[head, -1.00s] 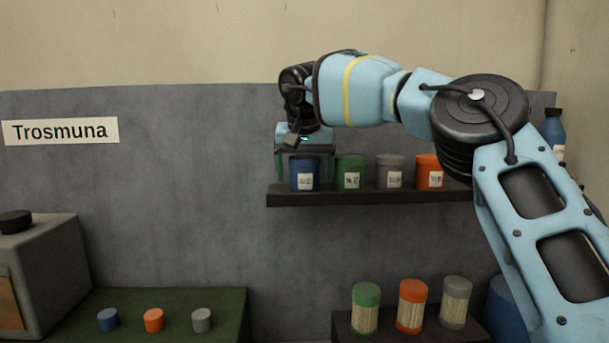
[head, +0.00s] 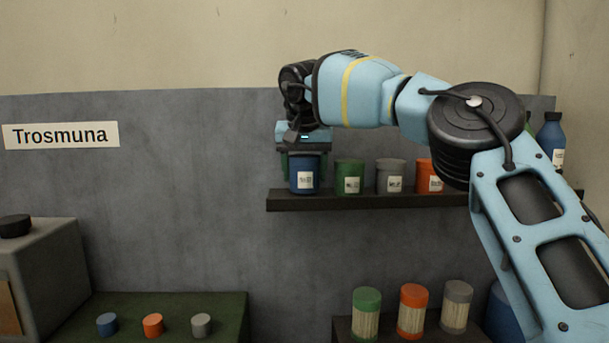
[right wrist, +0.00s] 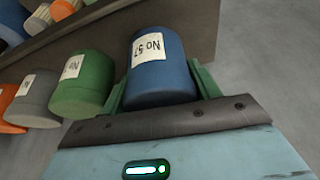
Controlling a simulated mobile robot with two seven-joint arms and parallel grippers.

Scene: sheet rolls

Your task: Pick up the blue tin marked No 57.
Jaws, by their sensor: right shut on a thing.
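The blue tin (head: 305,175) stands at the left end of the wall shelf in the head view. In the right wrist view the blue tin (right wrist: 160,70) shows its white label, which reads No 57. My right gripper (head: 304,162) is above and around it, with its green fingers shut on the tin's two sides. In the right wrist view the fingers of my right gripper (right wrist: 161,88) lie on either side of the tin. In the head view the tin's base looks close to the shelf top; I cannot tell whether it touches. My left gripper is not in view.
The dark shelf (head: 350,201) also holds a green tin (head: 349,176) close beside the blue one, a grey tin (head: 391,176) and an orange tin (head: 425,178). A blue bottle (head: 551,138) stands at the right.

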